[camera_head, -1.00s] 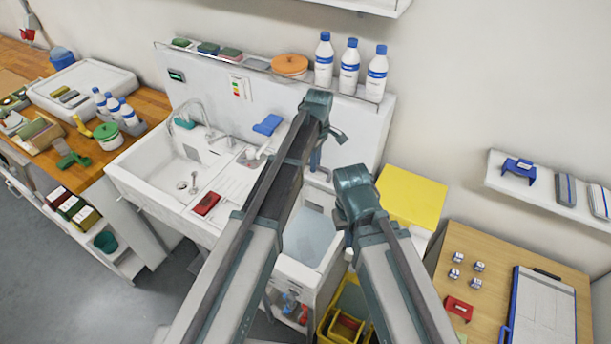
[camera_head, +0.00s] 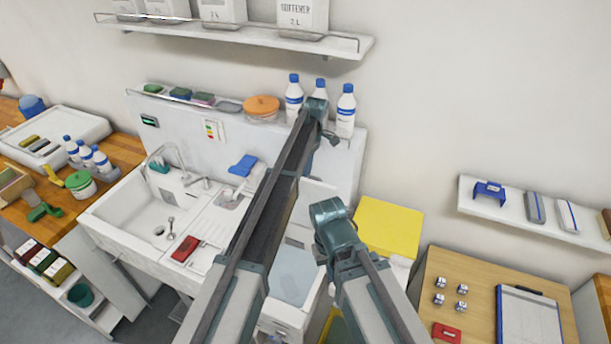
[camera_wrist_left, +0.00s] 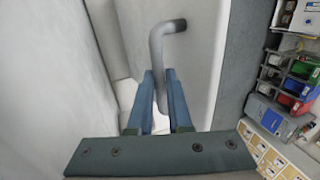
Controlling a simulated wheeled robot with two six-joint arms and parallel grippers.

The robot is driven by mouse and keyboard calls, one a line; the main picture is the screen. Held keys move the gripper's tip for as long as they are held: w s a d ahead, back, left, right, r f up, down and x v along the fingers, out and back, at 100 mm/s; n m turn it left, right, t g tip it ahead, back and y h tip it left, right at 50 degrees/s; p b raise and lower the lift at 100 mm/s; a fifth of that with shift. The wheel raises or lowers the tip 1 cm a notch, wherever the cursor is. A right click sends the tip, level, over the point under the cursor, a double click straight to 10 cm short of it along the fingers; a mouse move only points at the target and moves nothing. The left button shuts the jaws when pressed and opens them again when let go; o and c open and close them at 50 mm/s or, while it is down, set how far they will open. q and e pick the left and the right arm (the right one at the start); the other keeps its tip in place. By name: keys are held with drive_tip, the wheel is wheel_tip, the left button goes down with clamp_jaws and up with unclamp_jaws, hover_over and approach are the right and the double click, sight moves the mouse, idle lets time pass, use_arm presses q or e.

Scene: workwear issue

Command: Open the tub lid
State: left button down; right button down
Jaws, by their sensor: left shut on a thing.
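The tub lid (camera_wrist_left: 205,50) shows in the left wrist view as a smooth white panel with a bent grey handle (camera_wrist_left: 157,50). My left gripper (camera_wrist_left: 160,85) is shut on this handle, with its blue fingers on either side of the bar. In the head view the left arm reaches over the white sink unit and hides most of the lid and the grip. A pale blue surface (camera_head: 291,276) shows at the tub, between my two arms. My right arm is folded to the right of the tub, and its gripper is out of sight.
A sink (camera_head: 140,215) lies left of the tub. Bottles (camera_head: 345,112) stand on the ledge behind, under a wall shelf (camera_head: 240,36). A yellow box (camera_head: 388,228) and a wooden table (camera_head: 460,275) stand at the right. A red object (camera_head: 186,249) lies beside the sink.

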use_arm(q)
drive_tip(key=c, duration=0.8)
unclamp_jaws()
drive_tip(key=shift+w+f, duration=0.1)
drive_tip(key=shift+w, duration=0.05)
drive_tip(key=shift+c, duration=0.2)
